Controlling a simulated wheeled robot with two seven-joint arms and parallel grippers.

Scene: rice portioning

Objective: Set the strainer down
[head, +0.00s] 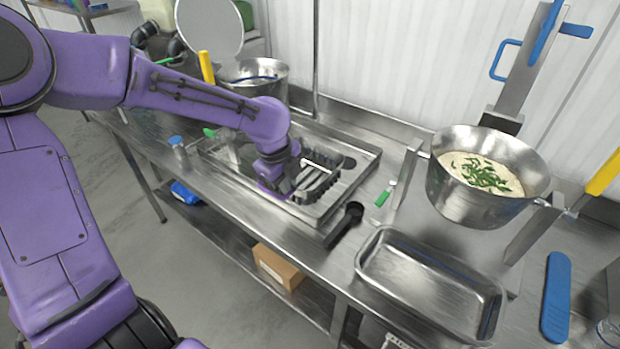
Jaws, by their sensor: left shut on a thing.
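My left arm reaches in from the left. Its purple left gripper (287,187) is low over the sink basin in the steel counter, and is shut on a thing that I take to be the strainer. The gripper and wrist hide most of that thing. A dark slatted shape with a pale bar (318,176) shows just right of the gripper, inside the sink (345,192); I cannot tell whether it is part of the strainer. I cannot tell whether the held thing touches the sink floor. My right gripper is not in view.
A steel bowl (470,208) of rice with green herbs stands at the right. An empty steel tray (428,283) lies at the front right. A black-handled tool (346,223) lies at the sink's front edge. A steel pot (255,72) is at the back. A blue paddle (556,298) lies far right.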

